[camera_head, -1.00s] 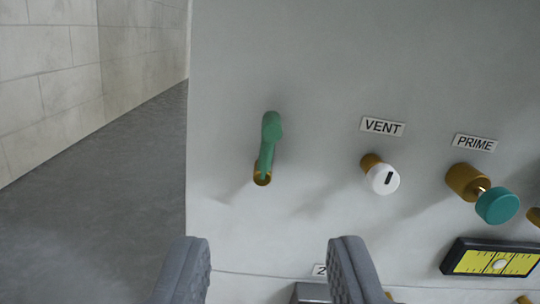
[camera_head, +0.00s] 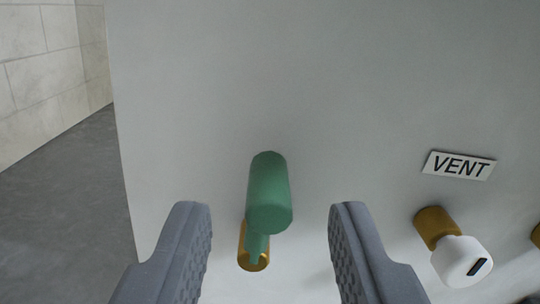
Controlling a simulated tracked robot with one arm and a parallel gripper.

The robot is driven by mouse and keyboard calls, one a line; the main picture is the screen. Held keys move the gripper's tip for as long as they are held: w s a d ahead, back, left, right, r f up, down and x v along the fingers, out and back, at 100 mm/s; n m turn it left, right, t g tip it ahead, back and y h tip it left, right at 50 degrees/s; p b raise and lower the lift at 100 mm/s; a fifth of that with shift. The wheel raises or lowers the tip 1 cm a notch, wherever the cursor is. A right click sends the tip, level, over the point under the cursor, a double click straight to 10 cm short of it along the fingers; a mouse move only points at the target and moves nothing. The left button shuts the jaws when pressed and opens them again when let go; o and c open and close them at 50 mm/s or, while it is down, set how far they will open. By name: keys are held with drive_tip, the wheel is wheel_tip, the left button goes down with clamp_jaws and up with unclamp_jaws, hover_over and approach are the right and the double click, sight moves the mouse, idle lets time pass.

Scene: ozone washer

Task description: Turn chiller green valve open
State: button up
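The green valve handle (camera_head: 268,195) stands out from the grey panel, with its grip end up and toward the camera. Its brass stem (camera_head: 254,262) enters the panel just below the grip. My gripper (camera_head: 270,212) is open, with one grey finger to the left of the handle and the other to the right. There is a visible gap on both sides, and neither finger appears to touch the handle. I cannot tell exactly how far the fingertips are from it in depth.
A white knob on a brass stem (camera_head: 462,262) sticks out at the lower right, below the "VENT" label (camera_head: 459,165). Part of another brass fitting (camera_head: 536,236) shows at the right edge. The panel (camera_head: 330,80) above the handle is clear. Floor (camera_head: 65,190) and a block wall (camera_head: 45,60) lie to the left.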

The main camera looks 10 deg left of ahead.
drive_tip(key=shift+x, duration=1.05)
clamp_jaws()
drive_tip(key=shift+d, duration=0.1)
